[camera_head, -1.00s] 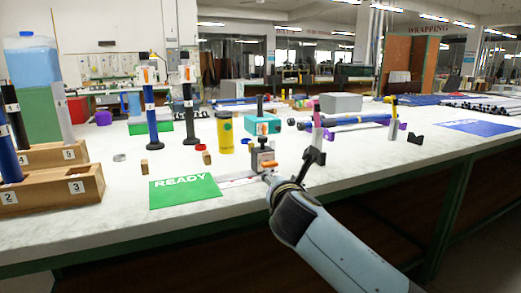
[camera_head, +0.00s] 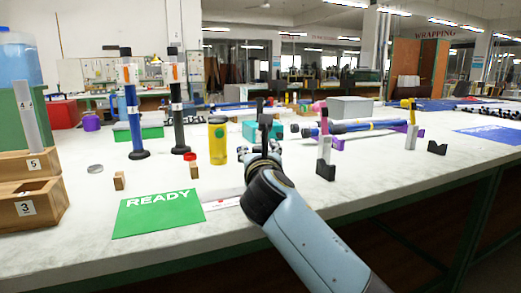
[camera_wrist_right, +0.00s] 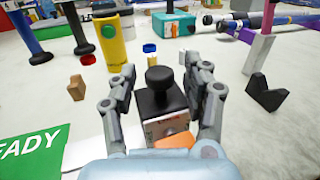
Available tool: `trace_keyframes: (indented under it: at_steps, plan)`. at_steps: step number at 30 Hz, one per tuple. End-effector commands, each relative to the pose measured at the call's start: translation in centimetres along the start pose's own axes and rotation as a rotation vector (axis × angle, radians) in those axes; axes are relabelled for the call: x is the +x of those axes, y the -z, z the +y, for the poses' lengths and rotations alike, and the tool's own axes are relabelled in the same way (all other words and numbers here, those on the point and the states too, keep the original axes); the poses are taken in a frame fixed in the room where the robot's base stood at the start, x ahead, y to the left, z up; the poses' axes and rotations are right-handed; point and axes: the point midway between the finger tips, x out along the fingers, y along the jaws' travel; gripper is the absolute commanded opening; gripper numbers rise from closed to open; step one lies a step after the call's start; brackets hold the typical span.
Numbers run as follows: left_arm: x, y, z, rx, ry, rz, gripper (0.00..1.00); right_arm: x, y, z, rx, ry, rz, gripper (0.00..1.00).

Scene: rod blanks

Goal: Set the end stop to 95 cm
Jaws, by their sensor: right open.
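The end stop (camera_wrist_right: 160,104) is a small block with a black knob on top and an orange part at its near side. In the right wrist view it stands between the two fingers of my right gripper (camera_wrist_right: 159,76), which are open on either side of it. I cannot tell whether either finger touches it. In the head view my right gripper (camera_head: 263,155) and arm largely hide the stop. The white scale strip (camera_head: 224,202) with red marks runs left from under the gripper; its numbers are unreadable. My left gripper is not in view.
A green READY mat (camera_head: 158,212) lies left of the scale. A yellow cylinder (camera_head: 218,140), small wooden blocks (camera_head: 119,181) and upright rods (camera_head: 134,115) stand behind it. A black V-shaped holder (camera_wrist_right: 265,92) is right of the gripper. The front right tabletop is clear.

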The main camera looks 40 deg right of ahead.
Motion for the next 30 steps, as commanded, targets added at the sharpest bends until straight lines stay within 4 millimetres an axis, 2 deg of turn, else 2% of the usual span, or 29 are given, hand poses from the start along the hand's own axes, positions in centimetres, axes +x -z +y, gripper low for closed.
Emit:
trace_keyframes:
  at_steps: [12, 24, 30]
  plan:
    - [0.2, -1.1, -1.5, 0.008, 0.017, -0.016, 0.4, -0.2, 0.0, 0.2, 0.002, 0.002, 0.001, 0.5]
    - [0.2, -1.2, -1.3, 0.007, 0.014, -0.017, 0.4, -0.2, 0.0, 0.2, 0.001, 0.002, 0.001, 0.0]
    - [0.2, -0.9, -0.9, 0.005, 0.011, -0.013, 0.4, -0.2, 0.0, 0.2, 0.001, 0.002, 0.001, 0.0]
